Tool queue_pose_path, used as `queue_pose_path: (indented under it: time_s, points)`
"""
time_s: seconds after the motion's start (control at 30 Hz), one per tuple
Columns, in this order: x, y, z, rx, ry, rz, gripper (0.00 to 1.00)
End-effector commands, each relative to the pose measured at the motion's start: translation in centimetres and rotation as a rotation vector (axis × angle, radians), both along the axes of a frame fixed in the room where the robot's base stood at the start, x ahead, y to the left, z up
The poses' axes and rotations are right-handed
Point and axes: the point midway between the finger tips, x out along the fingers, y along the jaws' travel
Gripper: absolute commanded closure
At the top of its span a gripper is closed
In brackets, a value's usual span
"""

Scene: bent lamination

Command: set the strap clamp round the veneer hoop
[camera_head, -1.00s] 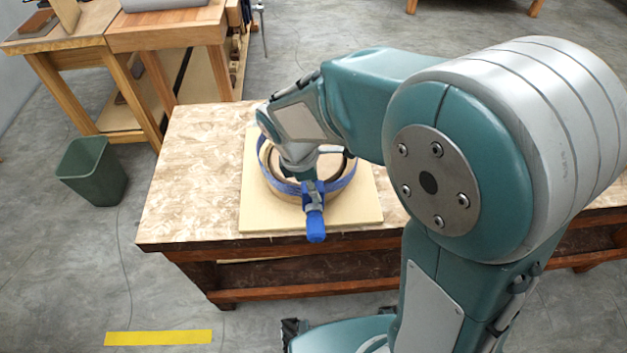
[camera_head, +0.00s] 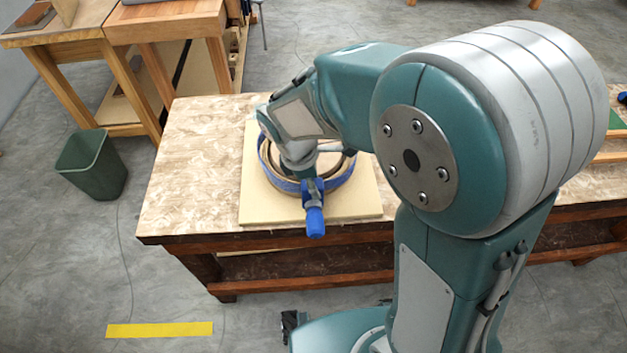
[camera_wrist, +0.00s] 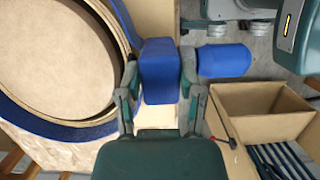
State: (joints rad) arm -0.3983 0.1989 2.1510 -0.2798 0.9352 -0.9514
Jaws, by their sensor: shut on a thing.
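The veneer hoop (camera_wrist: 98,15) is a thin wooden ring at the left of the wrist view. In the head view the hoop (camera_head: 338,163) sits on a pale square board (camera_head: 262,205), partly hidden by my arm. The strap clamp has a blue band (camera_head: 342,178), a blue body and a blue handle (camera_head: 315,222). Its band passes outside the hoop on the sides I can see; the far side is partly hidden. My gripper (camera_wrist: 158,82) is shut on the clamp's blue body (camera_wrist: 160,65), beside the hoop's near side. The handle points away from the hoop.
The board lies on a mottled workbench (camera_head: 190,180), with free top to its left. A green bin (camera_head: 92,165) stands on the floor at left, near wooden tables. A brown open box (camera_wrist: 262,105) and several dark bars show at right in the wrist view.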

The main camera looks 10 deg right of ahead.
Motion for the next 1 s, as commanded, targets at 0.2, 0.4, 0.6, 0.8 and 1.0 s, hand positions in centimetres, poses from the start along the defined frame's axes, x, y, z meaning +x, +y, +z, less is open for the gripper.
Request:
queue_pose_path:
  time_s: [0.2, 0.4, 0.6, 0.8, 1.0]
  points:
    - [0.0, 0.0, -0.9, -0.001, 0.001, 0.000, 0.94]
    - [0.0, 0.1, -1.7, -0.001, 0.001, 0.000, 0.94]
    - [0.0, 0.1, -2.6, 0.000, 0.000, 0.001, 0.94]
    - [0.0, 0.1, -3.1, 0.000, -0.001, 0.000, 0.94]
    - [0.0, 0.1, -3.3, 0.001, -0.001, 0.000, 0.94]
